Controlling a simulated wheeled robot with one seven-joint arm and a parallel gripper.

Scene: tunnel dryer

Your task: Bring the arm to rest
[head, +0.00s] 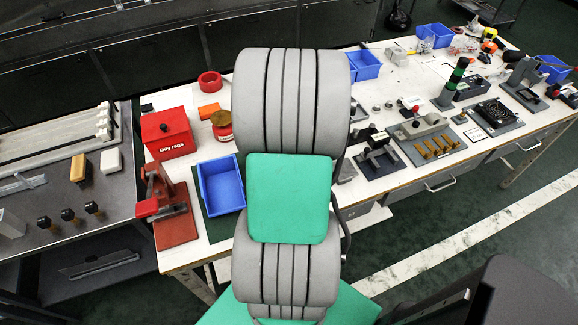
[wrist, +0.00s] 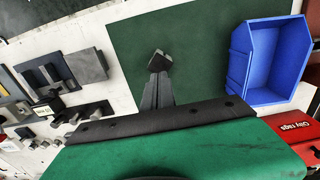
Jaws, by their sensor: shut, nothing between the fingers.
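My arm stands in the middle of the head view, its grey ribbed joints and green link hiding part of the long workbench (head: 215,258). My gripper is hidden behind the arm in the head view. In the wrist view my gripper (wrist: 160,58) is shut and empty. It points at the bench top, over a dark green mat (wrist: 205,45). A blue bin (wrist: 268,60) stands to the right of the gripper, apart from it.
The blue bin also shows in the head view (head: 221,186), between a red press (head: 170,205) and my arm. A red oily-rags box (head: 167,133) stands behind it. Several fixtures, including a green-and-black tower (head: 452,84), fill the bench's right side. A side table (head: 70,175) stands left.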

